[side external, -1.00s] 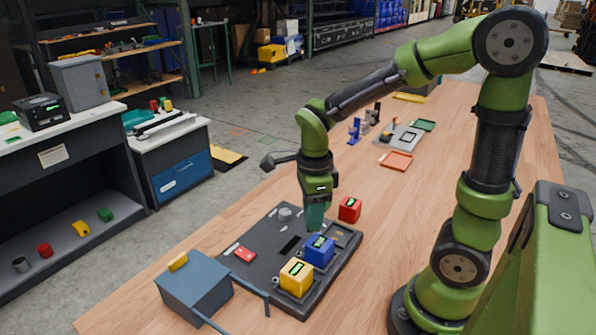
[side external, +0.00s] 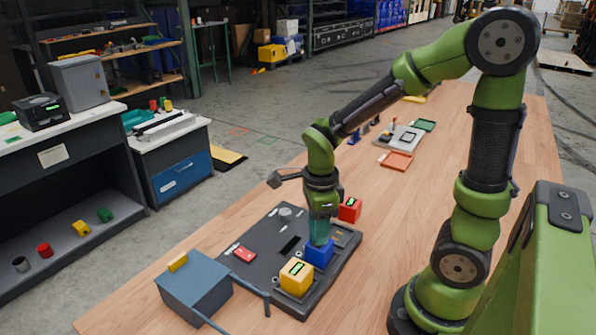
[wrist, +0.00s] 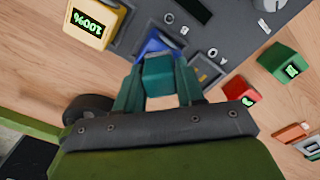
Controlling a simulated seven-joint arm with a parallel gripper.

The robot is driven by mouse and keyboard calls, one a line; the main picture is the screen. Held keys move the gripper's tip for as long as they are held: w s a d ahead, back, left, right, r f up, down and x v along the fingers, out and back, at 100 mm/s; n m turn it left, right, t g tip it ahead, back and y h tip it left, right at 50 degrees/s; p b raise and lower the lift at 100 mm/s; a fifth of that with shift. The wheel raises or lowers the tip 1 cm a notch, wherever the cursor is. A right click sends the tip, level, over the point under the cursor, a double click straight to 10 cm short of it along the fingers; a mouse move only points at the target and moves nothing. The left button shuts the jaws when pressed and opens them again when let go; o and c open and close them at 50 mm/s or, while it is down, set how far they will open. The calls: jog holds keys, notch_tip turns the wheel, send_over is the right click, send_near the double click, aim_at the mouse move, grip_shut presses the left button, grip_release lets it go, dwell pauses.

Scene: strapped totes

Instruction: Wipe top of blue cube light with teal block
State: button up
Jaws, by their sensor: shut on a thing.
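My gripper (side external: 320,222) is shut on the teal block (side external: 319,233) and points straight down over the blue cube (side external: 319,256). The blue cube sits on the dark panel between the yellow cube and the red cube. The block's lower end meets the cube's top in the side view, covering its light; whether it presses on it I cannot tell. In the wrist view, the teal block (wrist: 158,74) sits between the fingers of my gripper (wrist: 158,86), and the blue cube (wrist: 152,45) shows partly behind it.
The yellow cube (side external: 296,277) stands close in front, its display lit. The red cube (side external: 349,209) is just behind. A green cube (wrist: 285,62) shows in the wrist view. The dark panel (side external: 255,265) has a blue-grey box (side external: 195,287) beside it.

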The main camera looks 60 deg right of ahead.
jog(key=shift+w, duration=0.85)
jog(key=shift+s+r, duration=0.1)
jog(key=shift+r, duration=4)
